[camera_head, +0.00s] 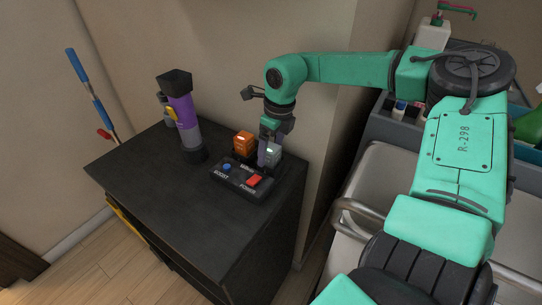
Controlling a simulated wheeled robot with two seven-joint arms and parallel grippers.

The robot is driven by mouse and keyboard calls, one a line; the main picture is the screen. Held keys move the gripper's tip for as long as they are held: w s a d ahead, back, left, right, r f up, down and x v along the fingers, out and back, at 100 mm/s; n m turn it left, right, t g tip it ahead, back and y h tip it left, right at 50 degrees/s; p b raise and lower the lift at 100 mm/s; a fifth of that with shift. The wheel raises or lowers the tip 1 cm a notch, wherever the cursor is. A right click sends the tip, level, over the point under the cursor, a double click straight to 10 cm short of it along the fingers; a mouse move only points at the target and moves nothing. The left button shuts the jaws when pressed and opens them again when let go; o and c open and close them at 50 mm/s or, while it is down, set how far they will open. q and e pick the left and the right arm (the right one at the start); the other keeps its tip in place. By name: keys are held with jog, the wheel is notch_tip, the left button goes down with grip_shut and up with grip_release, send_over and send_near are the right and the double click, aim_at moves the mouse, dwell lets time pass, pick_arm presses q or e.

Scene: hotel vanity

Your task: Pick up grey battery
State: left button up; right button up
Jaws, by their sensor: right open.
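The grey battery (273,154) stands in the right side of a black charger (236,183) on the dark cabinet. Part of it is hidden behind my right gripper. My right gripper (264,158) points down at the charger, with its fingers at the grey battery. It is open; whether the fingers touch the battery I cannot tell. An orange battery (243,144) stands in the charger to the left of the grey one. The charger has a blue button and a red button on its front. My left gripper is not in view.
A purple and grey handheld vacuum (183,115) stands upright at the back left of the black cabinet top (150,215). The cabinet's front left is clear. A cart with bottles and a metal handle (350,215) is at the right.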

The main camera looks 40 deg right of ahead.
jog(key=shift+w, duration=0.1)
jog(key=shift+c, duration=0.6)
grip_shut()
jog(key=shift+r, duration=0.1)
notch_tip(320, 180, up, 10)
jog(key=shift+f+b, duration=0.1)
jog(key=shift+b, duration=0.5)
